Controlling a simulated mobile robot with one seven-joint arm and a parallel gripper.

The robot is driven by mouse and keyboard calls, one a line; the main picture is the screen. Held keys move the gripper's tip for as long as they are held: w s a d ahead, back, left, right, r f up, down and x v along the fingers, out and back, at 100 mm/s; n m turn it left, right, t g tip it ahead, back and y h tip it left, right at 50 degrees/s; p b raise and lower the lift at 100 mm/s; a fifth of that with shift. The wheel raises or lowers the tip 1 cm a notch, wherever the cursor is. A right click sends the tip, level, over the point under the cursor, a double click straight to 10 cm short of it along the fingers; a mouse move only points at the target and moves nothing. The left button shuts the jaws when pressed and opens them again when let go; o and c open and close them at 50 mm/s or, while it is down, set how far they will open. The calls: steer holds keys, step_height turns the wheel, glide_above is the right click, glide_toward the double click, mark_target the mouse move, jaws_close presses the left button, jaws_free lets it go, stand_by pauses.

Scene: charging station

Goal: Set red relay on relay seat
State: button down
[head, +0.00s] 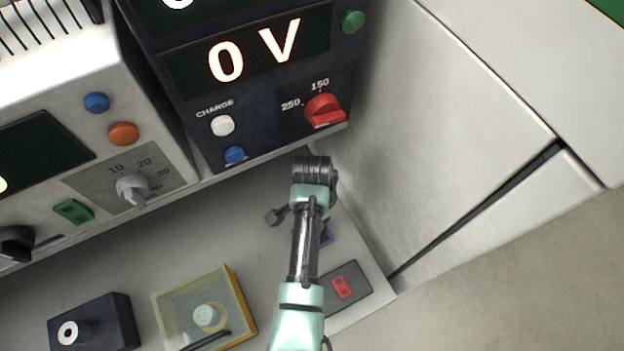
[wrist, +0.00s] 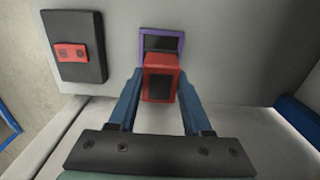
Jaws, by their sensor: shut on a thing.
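The red relay (wrist: 160,61), a red block with a dark face, is between the two blue fingers of my gripper (wrist: 160,85) in the wrist view. The fingers are shut on its sides. Just beyond it is a purple-framed seat with a dark opening (wrist: 161,32), which looks like the relay seat. The relay's far edge overlaps the frame's near edge in this view; I cannot tell whether they touch. In the head view a sliver of the purple frame (head: 327,236) shows beside my arm, which hides the relay and most of the seat.
A dark plate with a red rocker (head: 343,287) lies beside the seat. A yellow-rimmed clear box (head: 243,309) and a dark block with a white ring (head: 112,312) are to the left. The panel showing 0 V (head: 190,85) and a pale wall (head: 430,130) bound the space.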

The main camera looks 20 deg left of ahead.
steer(key=shift+r, duration=0.1)
steer(key=shift+f+b, duration=2.35)
steer(key=shift+f, duration=1.05)
steer(key=shift+c, duration=1.3)
jaws_free()
step_height(320, 180, up, 13)
